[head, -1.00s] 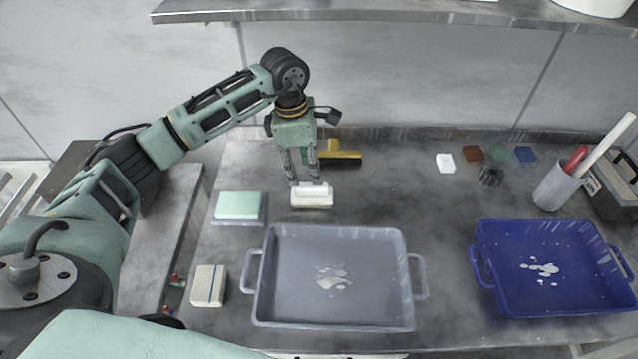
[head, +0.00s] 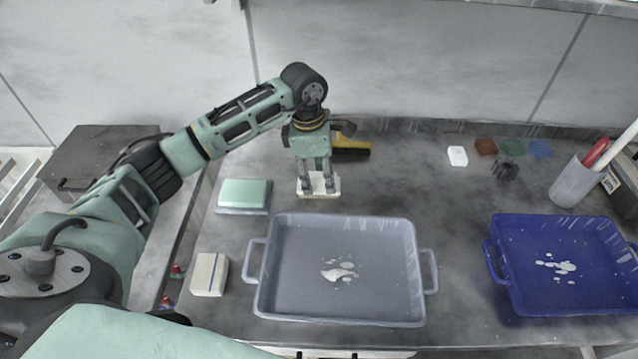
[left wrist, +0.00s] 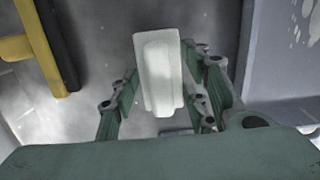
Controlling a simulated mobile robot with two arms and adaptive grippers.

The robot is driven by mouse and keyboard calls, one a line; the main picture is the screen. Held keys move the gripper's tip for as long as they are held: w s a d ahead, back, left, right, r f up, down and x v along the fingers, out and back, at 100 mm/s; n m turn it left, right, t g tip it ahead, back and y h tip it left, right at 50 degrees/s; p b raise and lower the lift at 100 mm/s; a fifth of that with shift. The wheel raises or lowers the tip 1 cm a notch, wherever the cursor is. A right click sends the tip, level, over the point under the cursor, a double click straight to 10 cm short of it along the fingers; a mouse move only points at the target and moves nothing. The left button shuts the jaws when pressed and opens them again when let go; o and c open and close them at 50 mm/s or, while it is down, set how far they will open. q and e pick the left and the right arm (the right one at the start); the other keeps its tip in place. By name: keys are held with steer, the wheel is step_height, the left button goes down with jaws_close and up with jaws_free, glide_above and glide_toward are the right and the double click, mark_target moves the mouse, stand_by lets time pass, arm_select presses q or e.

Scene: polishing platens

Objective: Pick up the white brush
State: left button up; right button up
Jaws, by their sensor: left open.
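The white brush (head: 319,184) lies on the grey table behind the grey tray, and its block shows in the left wrist view (left wrist: 160,72). My left gripper (head: 318,188) points down over the brush, with its fingers at the brush's near the table top. In the left wrist view the open fingers (left wrist: 160,100) stand on either side of the brush, with gaps visible. Contact cannot be seen. My right gripper is not in view.
A grey tray (head: 262,295) stands just in front, a blue tray (head: 500,285) to the right. A yellow and black brush (head: 350,149) lies behind the gripper. A green sponge (head: 244,192) and a cream block (head: 209,274) lie left.

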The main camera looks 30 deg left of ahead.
arm_select(q)
steer(key=shift+f, duration=0.25)
stand_by(0.3)
jaws_close()
